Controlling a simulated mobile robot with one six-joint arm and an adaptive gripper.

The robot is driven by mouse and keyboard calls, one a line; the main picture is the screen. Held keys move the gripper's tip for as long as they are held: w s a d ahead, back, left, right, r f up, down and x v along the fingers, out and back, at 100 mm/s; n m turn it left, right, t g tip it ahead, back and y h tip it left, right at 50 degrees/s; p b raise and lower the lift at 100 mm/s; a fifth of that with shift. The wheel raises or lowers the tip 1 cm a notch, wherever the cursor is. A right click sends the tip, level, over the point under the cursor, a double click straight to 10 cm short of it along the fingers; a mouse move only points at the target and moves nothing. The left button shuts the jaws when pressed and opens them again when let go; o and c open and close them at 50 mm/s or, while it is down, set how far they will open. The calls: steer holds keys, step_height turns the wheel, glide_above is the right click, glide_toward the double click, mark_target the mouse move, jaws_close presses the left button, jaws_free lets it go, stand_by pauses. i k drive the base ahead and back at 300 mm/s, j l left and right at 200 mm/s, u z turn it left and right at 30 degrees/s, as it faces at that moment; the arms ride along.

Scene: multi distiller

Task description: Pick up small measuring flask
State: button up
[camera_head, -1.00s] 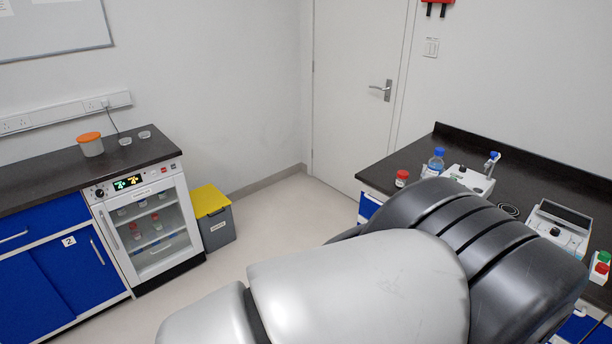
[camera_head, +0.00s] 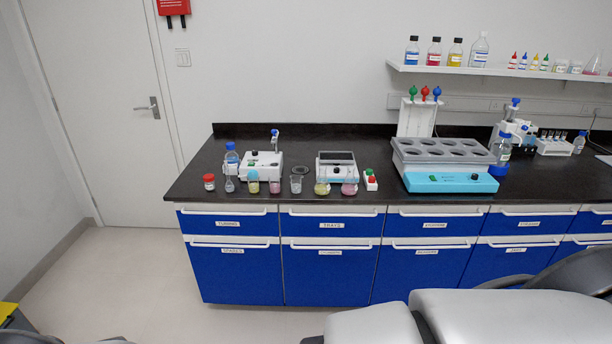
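Several small glass vessels stand in a row along the front left edge of the black counter. A small clear flask (camera_head: 229,185) with a narrow neck is near the left end, and it looks most like the small measuring flask, but it is too small to be sure. Beside it are a red-capped jar (camera_head: 209,182) on its left and a vessel of yellow liquid (camera_head: 253,184) on its right. My gripper is not in view. Only grey links of my arm show at the bottom right, well in front of the counter.
The black counter (camera_head: 205,160) has blue drawers below. Behind the glassware are a white instrument (camera_head: 262,165), a scale-like device (camera_head: 337,167) and a blue-capped bottle (camera_head: 231,154). A turquoise-based rack (camera_head: 450,182) stands to the right.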

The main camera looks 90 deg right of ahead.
mark_target(228, 186)
steer(key=z, duration=2.3)
steer(key=i+z, duration=0.2)
steer(key=i+l, duration=0.15)
steer(key=i, duration=0.35)
steer(key=i+l, duration=0.15)
steer(key=i, duration=0.35)
steer(key=i+l, duration=0.15)
steer(key=i, duration=0.4)
steer(key=i+l+u, duration=0.1)
steer(key=i, duration=0.4)
